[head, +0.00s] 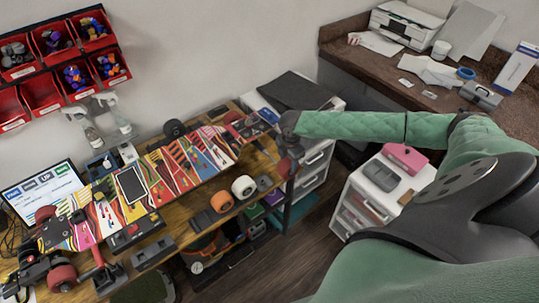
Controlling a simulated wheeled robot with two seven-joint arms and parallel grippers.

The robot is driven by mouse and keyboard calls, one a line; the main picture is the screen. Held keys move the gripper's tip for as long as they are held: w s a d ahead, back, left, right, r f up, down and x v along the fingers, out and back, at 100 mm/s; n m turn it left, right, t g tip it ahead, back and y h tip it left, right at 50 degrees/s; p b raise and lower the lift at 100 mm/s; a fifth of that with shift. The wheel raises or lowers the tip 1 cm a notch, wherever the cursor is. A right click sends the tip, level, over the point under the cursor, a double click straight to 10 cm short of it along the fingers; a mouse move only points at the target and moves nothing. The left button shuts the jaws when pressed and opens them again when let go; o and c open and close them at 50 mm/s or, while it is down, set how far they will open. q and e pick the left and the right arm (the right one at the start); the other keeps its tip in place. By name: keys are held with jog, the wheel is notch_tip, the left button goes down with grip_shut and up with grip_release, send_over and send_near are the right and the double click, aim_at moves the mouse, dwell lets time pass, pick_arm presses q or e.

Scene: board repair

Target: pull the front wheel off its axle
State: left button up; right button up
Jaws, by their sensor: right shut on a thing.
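My right gripper (292,148) hangs down at the end of the green-sleeved arm, near the bench's right end. It is shut on a dark red wheel (285,168), which is small and partly covered by the fingers. I cannot make out an axle there, or whether the wheel is on one. The brightly patterned skateboard (188,160) lies lengthwise over the bench, its right end left of the gripper. A black wheel (173,129) shows at its back edge. A red wheel (45,214) shows near its left end. My left gripper is not in view.
The wooden bench (185,222) holds an orange wheel (222,202) and a white wheel (244,187) at its front. Red bins (40,95) hang on the wall. A white drawer unit (350,205) stands right of open floor.

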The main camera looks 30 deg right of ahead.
jog(key=shift+s+r+p, duration=0.6)
jog(key=shift+r+p, duration=0.15)
jog(key=shift+r, duration=0.05)
jog(key=shift+s+d, duration=0.1)
jog(key=shift+s, duration=0.05)
jog(key=shift+s+r, duration=0.55)
jog(key=shift+r, duration=0.2)
